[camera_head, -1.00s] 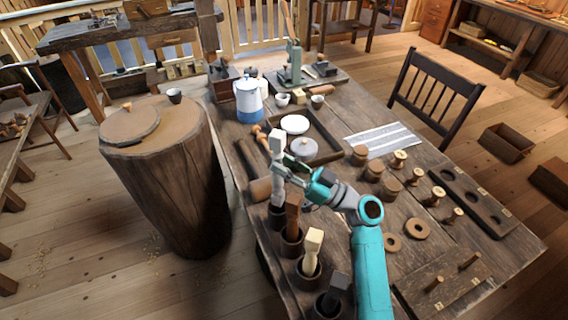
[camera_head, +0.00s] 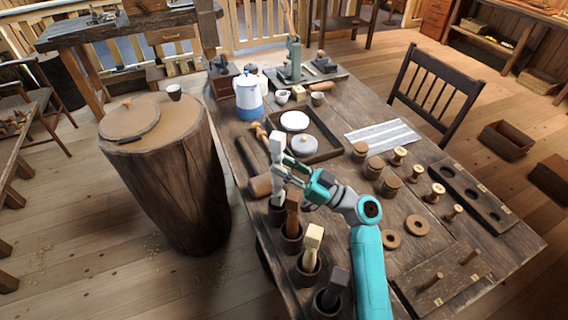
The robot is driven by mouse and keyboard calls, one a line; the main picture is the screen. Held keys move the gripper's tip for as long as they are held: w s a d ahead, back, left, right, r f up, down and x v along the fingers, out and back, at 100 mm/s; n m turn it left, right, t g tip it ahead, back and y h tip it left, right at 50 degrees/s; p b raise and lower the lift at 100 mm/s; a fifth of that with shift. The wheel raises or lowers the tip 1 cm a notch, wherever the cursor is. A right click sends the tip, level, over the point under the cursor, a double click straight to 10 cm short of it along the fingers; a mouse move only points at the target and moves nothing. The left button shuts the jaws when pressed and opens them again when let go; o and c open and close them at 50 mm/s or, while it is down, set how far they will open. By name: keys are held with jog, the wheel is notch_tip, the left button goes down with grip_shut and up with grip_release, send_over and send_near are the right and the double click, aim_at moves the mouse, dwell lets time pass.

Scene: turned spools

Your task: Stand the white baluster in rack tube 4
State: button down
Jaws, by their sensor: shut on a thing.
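The white baluster (camera_head: 277,149) is upright at the table's left edge. My gripper (camera_head: 284,174) is shut on it around its middle. Its lower end meets the mouth of the farthest visible dark rack tube (camera_head: 278,216); I cannot tell how deep it sits inside. Nearer tubes in the same row hold a brown baluster (camera_head: 293,219), a cream baluster (camera_head: 312,243) and a dark one (camera_head: 336,284). The tubes' numbers cannot be read from here.
A wooden mallet (camera_head: 260,186) lies just left of the gripper. A dark tray (camera_head: 326,134) with round lids is behind it. Several wooden spools (camera_head: 399,156) and pots stand to the right. A blue and white pot (camera_head: 249,98) is at the back left.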

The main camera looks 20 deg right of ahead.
jog(key=shift+f, duration=0.15)
jog(key=shift+f, duration=1.15)
jog(key=shift+f, duration=0.1)
jog(key=shift+f, duration=1.4)
jog(key=c, duration=0.8)
grip_release()
jog(key=shift+c, duration=0.2)
